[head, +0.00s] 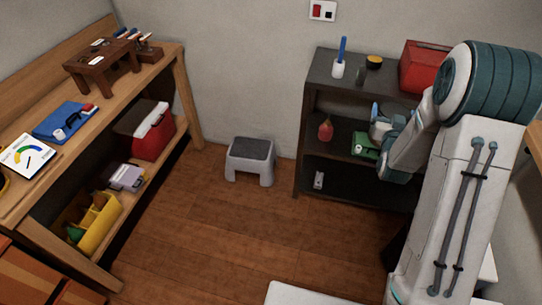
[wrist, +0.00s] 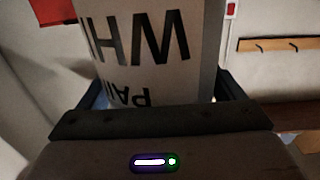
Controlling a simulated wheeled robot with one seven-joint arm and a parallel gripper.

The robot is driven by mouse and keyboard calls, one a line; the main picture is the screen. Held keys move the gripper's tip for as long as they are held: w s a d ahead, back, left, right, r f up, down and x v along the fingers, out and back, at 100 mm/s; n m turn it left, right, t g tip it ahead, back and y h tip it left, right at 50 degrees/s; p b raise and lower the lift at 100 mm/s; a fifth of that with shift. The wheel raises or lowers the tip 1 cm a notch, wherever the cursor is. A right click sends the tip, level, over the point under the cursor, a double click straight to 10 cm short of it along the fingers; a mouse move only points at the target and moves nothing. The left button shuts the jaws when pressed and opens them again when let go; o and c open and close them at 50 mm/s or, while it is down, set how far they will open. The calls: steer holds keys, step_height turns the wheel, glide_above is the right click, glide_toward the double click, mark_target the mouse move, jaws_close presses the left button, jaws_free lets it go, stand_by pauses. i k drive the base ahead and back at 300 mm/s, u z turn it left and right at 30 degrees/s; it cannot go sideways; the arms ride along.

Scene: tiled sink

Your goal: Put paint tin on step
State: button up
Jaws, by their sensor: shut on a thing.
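The paint tin (wrist: 155,45) fills the upper middle of the wrist view, pale with large dark letters that read upside down. My gripper (wrist: 155,100) is shut on it, with a finger on each side. In the head view my gripper (head: 386,114) is at the front of the dark shelf unit, at about the height of its middle shelf. The tin (head: 379,131) is partly hidden there by the gripper. The step (head: 250,150) is a small light grey stool with a dark top. It stands on the floor by the back wall, left of my gripper and apart from it, and its top is bare.
The dark shelf unit (head: 306,120) holds a red bottle (head: 325,131), a green object (head: 364,146) and a red box (head: 424,66). A wooden workbench (head: 178,62) with tools and boxes runs along the left. The wooden floor (head: 230,230) between is clear.

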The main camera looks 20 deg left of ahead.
mark_target(259, 151)
steer(key=z, duration=0.3)
steer(key=k, duration=0.65)
steer(key=u, duration=0.3)
steer(key=i, duration=0.6)
steer(key=u, duration=1.1)
steer(key=i, duration=2.1)
steer(key=z, duration=0.5)
